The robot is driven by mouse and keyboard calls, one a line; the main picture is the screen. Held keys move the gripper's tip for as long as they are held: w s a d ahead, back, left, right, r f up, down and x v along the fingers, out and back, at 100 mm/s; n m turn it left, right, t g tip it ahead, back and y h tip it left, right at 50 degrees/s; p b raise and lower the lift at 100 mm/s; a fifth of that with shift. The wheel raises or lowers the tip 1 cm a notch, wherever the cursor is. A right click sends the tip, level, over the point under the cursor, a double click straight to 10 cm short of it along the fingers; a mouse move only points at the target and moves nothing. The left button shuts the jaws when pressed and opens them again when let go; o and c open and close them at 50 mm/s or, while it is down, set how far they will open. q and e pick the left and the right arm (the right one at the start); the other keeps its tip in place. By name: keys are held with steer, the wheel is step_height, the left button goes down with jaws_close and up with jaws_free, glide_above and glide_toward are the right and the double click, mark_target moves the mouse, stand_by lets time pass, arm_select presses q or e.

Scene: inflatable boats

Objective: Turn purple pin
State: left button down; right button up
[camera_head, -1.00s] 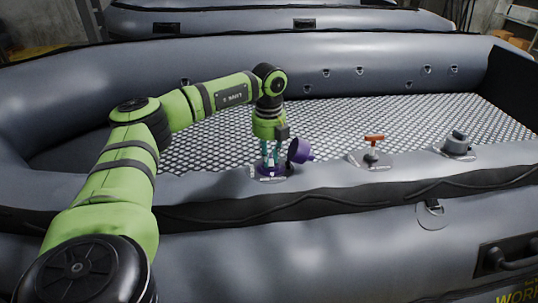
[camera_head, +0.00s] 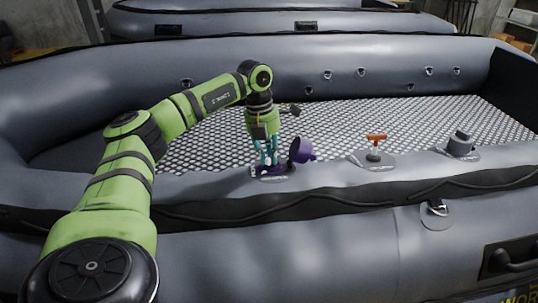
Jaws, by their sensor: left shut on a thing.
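The purple valve (camera_head: 274,171) sits on the near tube of the grey inflatable boat, with its purple cap (camera_head: 302,149) tilted open to its right. The purple pin inside the valve is hidden by the fingers. My left gripper (camera_head: 268,162) points down into the valve opening, its teal fingers shut on the pin. My right gripper is out of view.
A red-orange T-handle (camera_head: 376,139) on a grey valve stands to the right on the same tube. A grey capped valve (camera_head: 461,143) is farther right. Another boat (camera_head: 240,22) lies at the back.

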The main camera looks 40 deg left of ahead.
arm_select(q)
steer(key=m, duration=0.4)
steer(key=shift+w+a+m+h, duration=0.15)
steer(key=shift+m+h, duration=0.15)
steer(key=shift+h, duration=0.1)
steer(key=shift+w+m+h, duration=0.15)
steer(key=shift+m+h, duration=0.25)
steer(key=shift+m, duration=1.8)
steer(key=c, duration=1.1)
jaws_free()
steer(key=shift+c, duration=0.2)
steer(key=shift+a+r, duration=0.1)
steer(key=v, duration=1.1)
steer(key=shift+w+r, duration=0.2)
steer(key=shift+r, duration=0.2)
steer(key=shift+a, duration=0.1)
